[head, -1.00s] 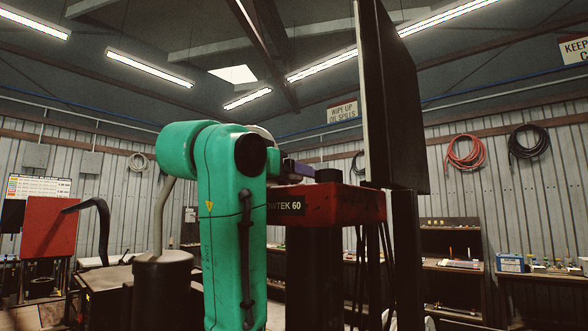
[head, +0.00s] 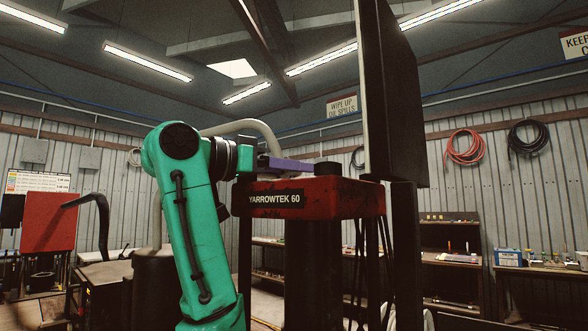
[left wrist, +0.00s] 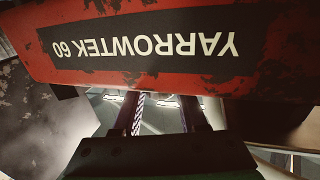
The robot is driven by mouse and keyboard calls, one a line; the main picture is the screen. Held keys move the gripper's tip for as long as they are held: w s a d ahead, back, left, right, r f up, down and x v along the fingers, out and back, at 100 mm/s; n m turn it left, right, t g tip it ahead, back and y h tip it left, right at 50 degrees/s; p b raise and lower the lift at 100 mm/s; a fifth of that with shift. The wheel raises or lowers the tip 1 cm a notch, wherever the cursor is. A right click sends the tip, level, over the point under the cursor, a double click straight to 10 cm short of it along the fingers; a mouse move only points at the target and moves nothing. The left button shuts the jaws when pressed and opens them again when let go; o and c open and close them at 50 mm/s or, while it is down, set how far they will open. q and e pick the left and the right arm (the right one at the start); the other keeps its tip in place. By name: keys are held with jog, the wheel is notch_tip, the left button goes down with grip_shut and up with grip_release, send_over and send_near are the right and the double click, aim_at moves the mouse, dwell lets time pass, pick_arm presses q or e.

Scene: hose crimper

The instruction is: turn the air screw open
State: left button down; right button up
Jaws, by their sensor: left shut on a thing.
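The red machine head (head: 350,203) marked YARROWTEK 60 stands on a dark column in the middle of the head view. It fills the top of the left wrist view (left wrist: 262,65), its lettering upside down. My left gripper (head: 300,165) comes in from the left, its purple fingers level along the head's top edge, pointing at a short black cylinder (head: 328,168). In the left wrist view its two fingers run up behind the red head, which hides their tips. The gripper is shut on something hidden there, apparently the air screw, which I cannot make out. My right gripper is out of view.
A tall dark panel (head: 398,110) rises just right of the red head, with dark cables hanging below. A workbench (head: 545,268) stands at the right and a red box-shaped machine (head: 48,222) at the left. A pale hose (head: 240,125) arcs behind my left wrist.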

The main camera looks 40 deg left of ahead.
pick_arm(q)
jog(key=shift+c, duration=2.2)
grip_release()
jog(key=shift+s+r, duration=0.1)
